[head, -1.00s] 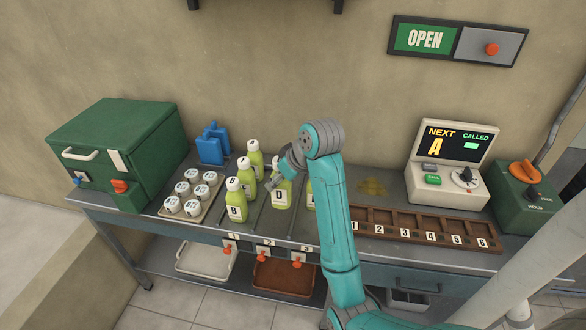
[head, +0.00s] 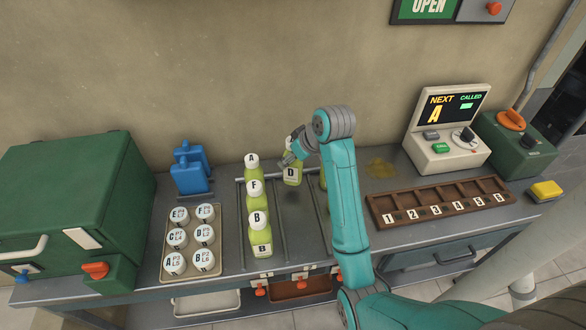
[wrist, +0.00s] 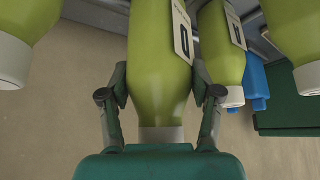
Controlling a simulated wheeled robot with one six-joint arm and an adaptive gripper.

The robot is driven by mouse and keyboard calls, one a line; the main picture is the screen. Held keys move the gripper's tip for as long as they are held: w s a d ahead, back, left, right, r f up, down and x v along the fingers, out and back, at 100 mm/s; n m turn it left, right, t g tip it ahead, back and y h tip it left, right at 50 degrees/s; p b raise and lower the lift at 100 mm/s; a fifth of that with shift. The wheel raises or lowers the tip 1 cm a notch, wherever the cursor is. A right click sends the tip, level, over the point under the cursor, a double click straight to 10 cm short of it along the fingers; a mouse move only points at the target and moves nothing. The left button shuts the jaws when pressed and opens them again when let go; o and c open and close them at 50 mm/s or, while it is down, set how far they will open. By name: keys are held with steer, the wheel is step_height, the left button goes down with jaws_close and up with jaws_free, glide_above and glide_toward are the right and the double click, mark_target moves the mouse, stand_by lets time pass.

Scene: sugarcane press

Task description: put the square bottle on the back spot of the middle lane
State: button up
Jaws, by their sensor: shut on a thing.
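A green bottle labelled D (head: 291,174) has a flat white label and a pale cap. My gripper (head: 291,160) is shut on it near its neck and holds it upright over the back part of the middle lane (head: 292,222). A shadow lies below it, so it looks raised off the lane. In the wrist view the bottle (wrist: 160,50) sits between both fingers of my gripper (wrist: 161,98), its cap toward the palm. Its base is not clearly seen against the lane.
Another bottle (head: 323,180) stands in the right lane, partly behind my arm. Blue item (head: 190,168), cap tray (head: 216,268) and numbered rack (head: 440,208) flank the lanes. The middle lane's front is clear.

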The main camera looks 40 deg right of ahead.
mark_target(293, 168)
steer(key=shift+f, duration=2.25)
steer(key=shift+f, duration=0.15)
steer(key=o, duration=1.4)
